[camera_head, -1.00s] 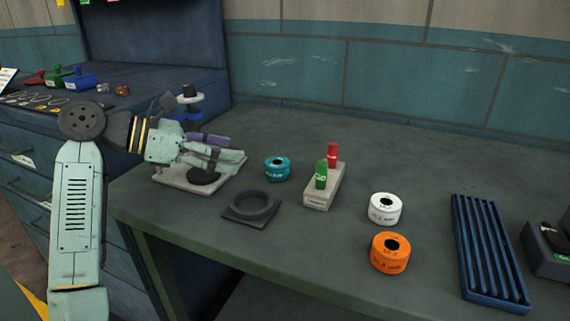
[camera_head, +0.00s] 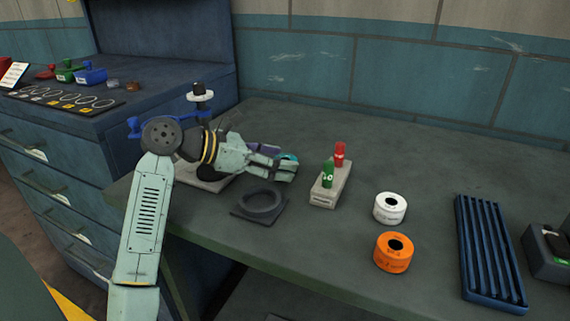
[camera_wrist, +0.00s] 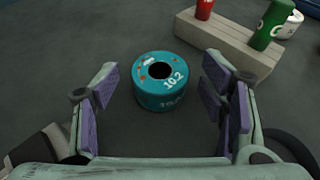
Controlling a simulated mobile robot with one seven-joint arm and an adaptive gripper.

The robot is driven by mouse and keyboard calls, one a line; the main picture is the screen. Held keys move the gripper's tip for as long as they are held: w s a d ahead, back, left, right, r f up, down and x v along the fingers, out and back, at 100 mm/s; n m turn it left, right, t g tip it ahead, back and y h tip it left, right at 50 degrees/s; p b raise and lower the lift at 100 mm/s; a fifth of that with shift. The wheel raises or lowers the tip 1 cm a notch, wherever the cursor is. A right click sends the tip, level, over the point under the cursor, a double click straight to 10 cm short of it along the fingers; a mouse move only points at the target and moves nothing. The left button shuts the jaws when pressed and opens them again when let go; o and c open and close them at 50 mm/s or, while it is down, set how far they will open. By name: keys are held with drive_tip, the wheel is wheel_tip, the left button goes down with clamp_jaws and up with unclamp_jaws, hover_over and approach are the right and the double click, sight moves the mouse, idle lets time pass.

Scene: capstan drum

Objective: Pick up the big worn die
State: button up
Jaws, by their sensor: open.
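Three ring-shaped dies stand on the bench, each with a dark hole; I cannot tell from the markings which is the big worn die. The teal die (camera_wrist: 160,84), marked 10.2, stands between and just beyond the fingers of my gripper (camera_head: 278,168) in the wrist view. In the head view the teal die (camera_head: 289,157) is mostly hidden behind the gripper. The gripper is open, with purple pads apart and nothing between them. The orange die (camera_head: 393,255) and the smaller white die (camera_head: 390,209) stand to the right, apart from the gripper.
A grey block (camera_head: 327,192) holds a green and a red plug right of the gripper. A black round holder (camera_head: 262,203) lies in front. A blue grooved tray (camera_head: 490,255) is at right. The bench around the orange and white dies is clear.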

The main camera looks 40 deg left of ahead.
clamp_jaws()
idle(0.8)
drive_tip(key=shift+r, duration=0.1)
